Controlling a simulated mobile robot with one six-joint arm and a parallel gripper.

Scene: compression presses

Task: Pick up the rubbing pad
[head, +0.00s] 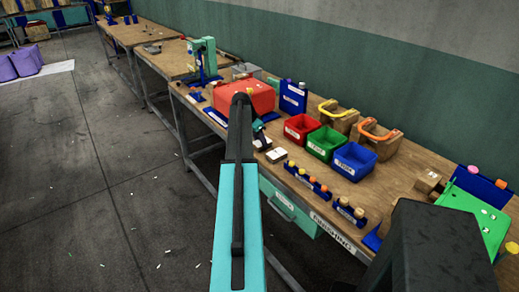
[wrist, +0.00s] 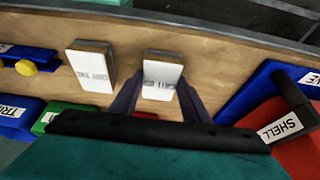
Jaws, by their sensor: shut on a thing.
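Two small block-shaped pads with white labelled tops and brown undersides show in the wrist view. One rubbing pad (wrist: 163,74) sits between the two dark fingers of my gripper (wrist: 159,88), which is shut on it. The second pad (wrist: 91,66) lies to its left, apart from the fingers, on the bench top. Its white top also shows in the head view (head: 276,155), just right of my gripper (head: 259,138). The labels are too small to read surely. The held pad is mostly hidden by my arm in the head view.
The wooden bench (head: 425,214) holds a red box (head: 258,92), red (head: 301,127), green (head: 325,143) and blue (head: 355,161) bins, and blue racks (head: 306,181) near the front edge. A drawer (head: 290,206) hangs below.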

